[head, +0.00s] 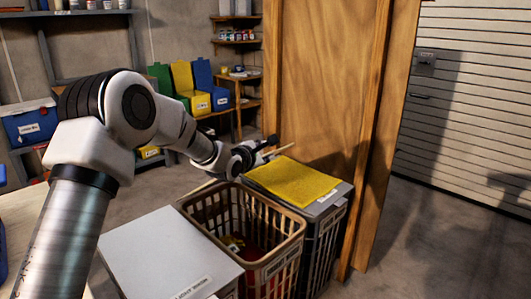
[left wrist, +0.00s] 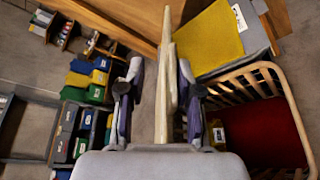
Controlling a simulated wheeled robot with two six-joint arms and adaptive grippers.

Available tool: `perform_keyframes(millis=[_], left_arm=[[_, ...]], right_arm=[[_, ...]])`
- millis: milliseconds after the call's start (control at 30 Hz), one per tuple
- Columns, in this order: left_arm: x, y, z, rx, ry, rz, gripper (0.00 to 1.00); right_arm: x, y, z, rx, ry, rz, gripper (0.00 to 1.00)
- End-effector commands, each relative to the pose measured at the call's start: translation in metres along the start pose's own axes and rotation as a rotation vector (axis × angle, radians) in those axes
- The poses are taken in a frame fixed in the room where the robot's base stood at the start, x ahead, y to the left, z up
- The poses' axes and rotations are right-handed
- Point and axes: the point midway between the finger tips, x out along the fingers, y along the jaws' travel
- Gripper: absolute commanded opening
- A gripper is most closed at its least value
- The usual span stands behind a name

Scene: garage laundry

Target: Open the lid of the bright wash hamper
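The middle hamper (head: 295,232) is a slatted basket with a beige rim. Its top is open and red and yellow cloth lies inside. I take it as the bright wash hamper, though its label is too small to read. It also shows in the left wrist view (left wrist: 288,88). A thin beige piece (left wrist: 166,45), apparently its raised lid seen edge-on, stands between the fingers of my left gripper (left wrist: 160,78). The fingers are spread, with a gap on the left side of the piece. In the head view my left gripper (head: 262,150) is behind the basket. My right gripper is out of view.
A hamper with a closed white lid (head: 165,250) stands left of the basket. A dark hamper (head: 325,222) with a yellow cloth (head: 293,182) on its grey lid stands right, beside a wooden panel (head: 315,95). Coloured bins (head: 182,80) stand behind. Floor at right is clear.

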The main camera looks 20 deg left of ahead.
Motion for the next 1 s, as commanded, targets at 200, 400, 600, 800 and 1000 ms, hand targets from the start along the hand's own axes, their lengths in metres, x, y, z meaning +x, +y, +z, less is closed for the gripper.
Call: perform_keyframes(millis=[200,400,600,800,1000], left_arm=[[-0.019,0.000,0.000,0.000,-0.001,0.000,0.33],[-0.036,0.000,0.000,-0.002,0.000,0.001,0.33],[-0.053,0.000,0.000,-0.002,-0.001,0.001,0.33],[-0.070,0.000,0.000,-0.001,0.000,0.000,0.33],[-0.080,-0.001,0.000,0.001,-0.001,0.000,0.33]], right_arm=[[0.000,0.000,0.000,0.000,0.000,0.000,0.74],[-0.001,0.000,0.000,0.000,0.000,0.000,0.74],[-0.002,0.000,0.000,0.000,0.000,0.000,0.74],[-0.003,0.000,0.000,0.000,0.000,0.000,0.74],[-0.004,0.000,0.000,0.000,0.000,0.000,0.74]])
